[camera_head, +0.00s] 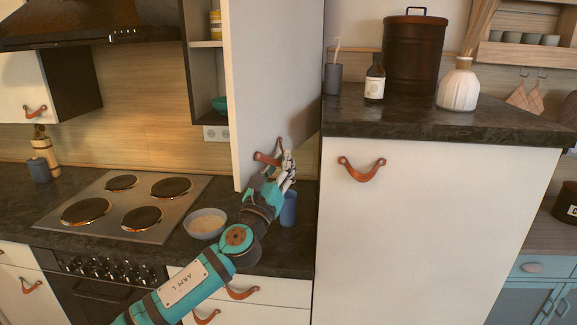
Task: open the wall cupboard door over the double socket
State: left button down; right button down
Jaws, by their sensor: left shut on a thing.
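The white wall cupboard door (262,75) stands swung open, with its edge toward me. To its left the cupboard's inside shows, with a shelf (206,44), a yellow striped container (215,24) and part of a teal bowl (219,104). The double socket (216,133) is on the wood wall below the cupboard. My left gripper (279,153) is shut on the leather pull (266,159) near the door's lower edge. The fingers partly hide the pull. My right gripper is not in view.
Below are a hob (130,204), a bowl (206,223) and a blue cup (289,209) close by my left wrist. A tall white cabinet (430,235) stands right of the door, with a bottle (374,79), dark canister (414,50) and vase (459,87) on top.

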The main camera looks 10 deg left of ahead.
pick_arm(q)
jog(key=shift+d, duration=0.15)
jog(key=c, duration=1.6)
grip_release()
jog(key=v, duration=1.2)
jog(key=shift+f, duration=0.1)
